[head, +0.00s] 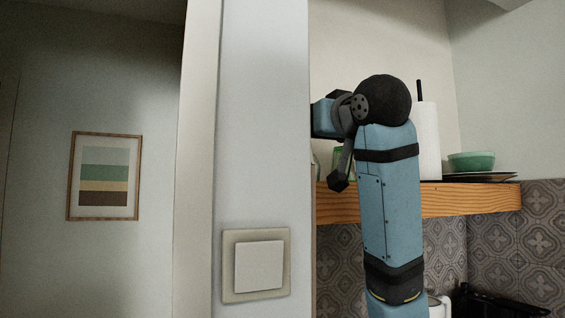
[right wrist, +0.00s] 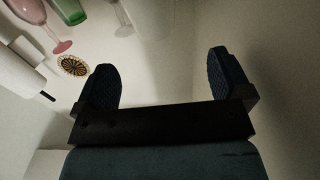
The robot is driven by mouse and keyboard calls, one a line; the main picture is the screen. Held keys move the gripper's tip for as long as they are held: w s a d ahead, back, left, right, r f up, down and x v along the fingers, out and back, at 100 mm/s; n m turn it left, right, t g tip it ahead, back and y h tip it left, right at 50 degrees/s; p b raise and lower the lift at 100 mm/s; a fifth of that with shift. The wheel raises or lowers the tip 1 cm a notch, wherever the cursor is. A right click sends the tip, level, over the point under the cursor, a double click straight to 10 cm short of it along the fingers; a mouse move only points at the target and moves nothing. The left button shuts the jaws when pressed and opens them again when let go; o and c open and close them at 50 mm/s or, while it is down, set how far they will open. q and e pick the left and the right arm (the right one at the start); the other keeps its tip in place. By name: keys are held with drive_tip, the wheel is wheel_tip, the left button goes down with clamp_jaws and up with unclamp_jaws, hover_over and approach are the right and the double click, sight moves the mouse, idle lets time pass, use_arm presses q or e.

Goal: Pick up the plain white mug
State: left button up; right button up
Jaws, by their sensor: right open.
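I cannot make out a plain white mug for certain in either view. In the head view a small white object (head: 439,306) shows low beside my right arm, partly hidden by it; I cannot tell what it is. My right gripper (right wrist: 168,80) is open in the right wrist view, its two dark fingers wide apart with nothing between them. In the head view my right arm stands in front of the shelf and hides part of it. My left gripper is in neither view.
A wooden shelf (head: 463,201) holds a paper towel roll (head: 429,140), a green bowl (head: 472,161) and dark plates. The right wrist view shows a pink glass (right wrist: 58,44), a green glass (right wrist: 68,12), clear stemware (right wrist: 150,18) and a round patterned piece (right wrist: 73,65). A wall edge (head: 262,120) stands left of my arm.

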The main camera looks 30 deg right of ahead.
drive_tip(key=w, duration=0.4)
drive_tip(key=w+d, duration=0.1)
drive_tip(key=w, duration=0.3)
drive_tip(key=w+d, duration=0.1)
drive_tip(key=w, duration=0.4)
drive_tip(key=shift+f+p, duration=0.2)
drive_tip(key=shift+p, duration=0.2)
drive_tip(key=shift+s, duration=0.1)
drive_tip(key=c, duration=1.2)
drive_tip(key=shift+r, duration=0.1)
drive_tip(key=shift+c, duration=0.2)
